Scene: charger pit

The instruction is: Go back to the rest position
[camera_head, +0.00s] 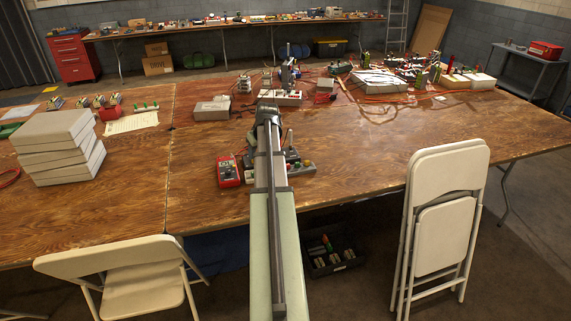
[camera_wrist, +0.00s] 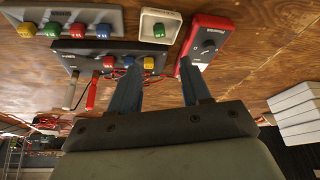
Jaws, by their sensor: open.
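My gripper (camera_wrist: 160,68) is open and empty in the wrist view, its two dark fingers apart. I cannot tell whether the fingertips touch anything. A red multimeter (camera_wrist: 206,42) is just right of the fingers. In the head view, my arm reaches from the bottom middle over the table (camera_head: 400,150), and its end hides the fingertips. The red multimeter (camera_head: 228,171) shows left of the arm there.
A stack of white boxes (camera_head: 62,147) stands on the left of the table. Cables and devices with a white box (camera_head: 380,80) crowd the back right. Folding chairs (camera_head: 440,210) stand at the front. The right middle of the table is fairly clear.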

